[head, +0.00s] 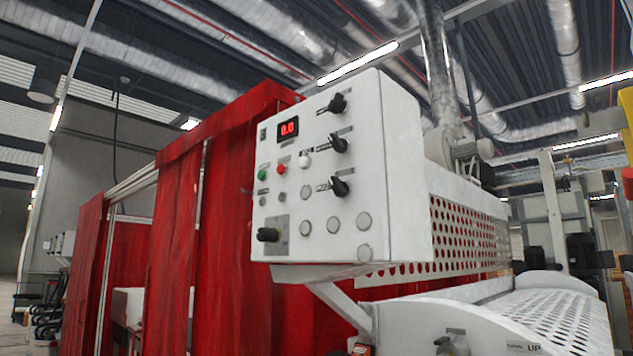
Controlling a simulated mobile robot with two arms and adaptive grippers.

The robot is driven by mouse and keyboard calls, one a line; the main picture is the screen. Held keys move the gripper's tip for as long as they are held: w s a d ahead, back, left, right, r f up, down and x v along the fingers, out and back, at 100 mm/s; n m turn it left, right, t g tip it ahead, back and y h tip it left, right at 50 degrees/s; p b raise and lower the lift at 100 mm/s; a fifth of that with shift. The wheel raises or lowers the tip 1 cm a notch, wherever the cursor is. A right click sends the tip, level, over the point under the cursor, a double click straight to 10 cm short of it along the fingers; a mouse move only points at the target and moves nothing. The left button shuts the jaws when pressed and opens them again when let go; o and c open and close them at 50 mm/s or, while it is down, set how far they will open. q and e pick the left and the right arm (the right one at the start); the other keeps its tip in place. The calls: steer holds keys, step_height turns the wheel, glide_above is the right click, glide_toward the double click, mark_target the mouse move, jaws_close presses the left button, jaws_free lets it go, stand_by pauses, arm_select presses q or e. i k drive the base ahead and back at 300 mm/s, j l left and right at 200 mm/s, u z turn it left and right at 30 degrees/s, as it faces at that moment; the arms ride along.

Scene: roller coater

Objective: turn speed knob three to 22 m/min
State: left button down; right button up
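A white control box (345,180) of the roller coater stands in the middle of the head view. On its front face, three black knobs sit in a column near the right edge: a top knob (338,103), a middle knob (338,143) and a bottom knob (340,187). Their labels are too small to read, so I cannot tell which is number three. A small red display (288,128) at the upper left of the face appears to read 0.0. Neither of my grippers shows in this view.
Below the display are a green button (262,174), a red button (281,169) and a white button (304,161). A black rotary switch (268,235) is at the lower left. Red curtains (225,200) hang left of the box. A perforated white guard (560,315) lies at the lower right.

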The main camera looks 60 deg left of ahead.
mark_target(272, 235)
steer(key=u, duration=1.7)
